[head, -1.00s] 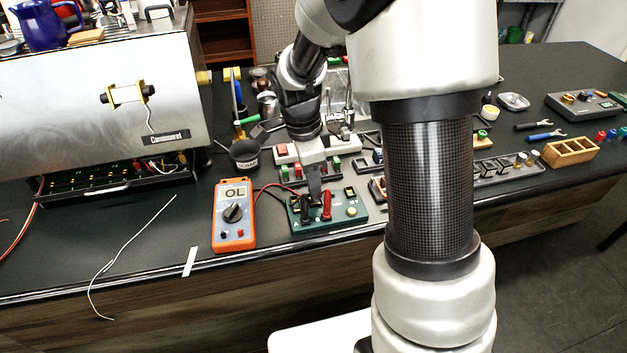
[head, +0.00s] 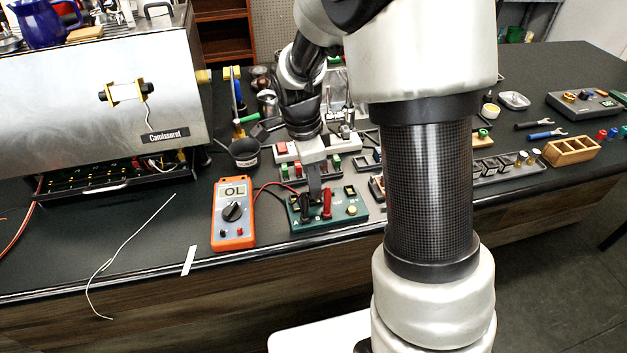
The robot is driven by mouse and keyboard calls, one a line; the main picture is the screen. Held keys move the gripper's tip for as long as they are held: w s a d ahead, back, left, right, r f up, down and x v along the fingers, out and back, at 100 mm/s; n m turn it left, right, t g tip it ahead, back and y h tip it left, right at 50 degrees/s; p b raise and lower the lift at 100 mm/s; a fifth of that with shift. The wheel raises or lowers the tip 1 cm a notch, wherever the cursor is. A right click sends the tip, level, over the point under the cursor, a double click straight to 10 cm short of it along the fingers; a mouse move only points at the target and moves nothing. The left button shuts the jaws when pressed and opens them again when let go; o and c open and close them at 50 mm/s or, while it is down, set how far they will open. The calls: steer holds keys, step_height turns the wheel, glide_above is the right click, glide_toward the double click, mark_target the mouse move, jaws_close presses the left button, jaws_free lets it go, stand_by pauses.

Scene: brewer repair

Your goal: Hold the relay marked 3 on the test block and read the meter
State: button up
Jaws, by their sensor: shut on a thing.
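The green test block (head: 338,217) sits near the bench's front edge, with a black and a red clip standing on it. My gripper (head: 315,194) points down at the block between these clips. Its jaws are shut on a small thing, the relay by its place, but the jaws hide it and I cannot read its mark. I cannot tell whether it touches the block's contacts. The orange meter (head: 233,214) lies left of the block, and its display reads OL. A red lead runs from the meter side to the block.
The steel brewer (head: 100,95) with an open tray below stands at the left. Relays and small parts crowd the bench behind the block. A wooden box (head: 570,152) stands at the right. A white wire (head: 125,250) lies on the clear front left.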

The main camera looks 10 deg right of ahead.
steer(key=shift+f+b, duration=0.6)
steer(key=shift+b, duration=0.1)
stand_by(1.2)
steer(key=shift+r, duration=0.1)
stand_by(2.2)
steer(key=shift+r+p, duration=1.75)
steer(key=shift+r, duration=0.65)
